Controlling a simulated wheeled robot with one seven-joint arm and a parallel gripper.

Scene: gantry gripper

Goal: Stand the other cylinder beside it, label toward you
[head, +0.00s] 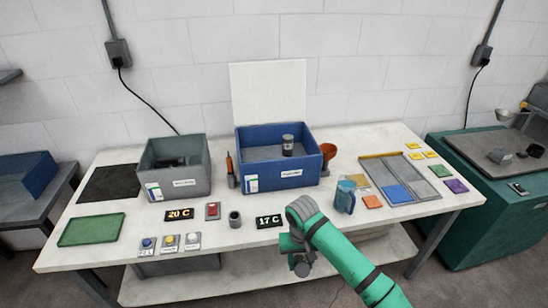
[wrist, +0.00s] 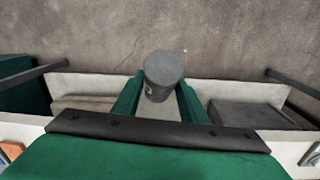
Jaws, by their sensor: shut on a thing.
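One dark grey cylinder (head: 287,145) with a light band stands upright inside the blue box (head: 254,183) on the table, toward its right side. My gripper (wrist: 158,98) is shut on another grey cylinder (wrist: 164,72), held between its two green fingers in the wrist view. A small light mark shows low on this cylinder's left side; the rest of any label is hidden. In the head view my arm is at the table's front edge, right of centre, well in front of the blue box. The held cylinder cannot be made out clearly there.
A grey box (head: 178,183) stands left of the blue box. An orange-handled tool (head: 230,168) stands between them. A small grey cup (head: 235,219), displays and buttons line the front.

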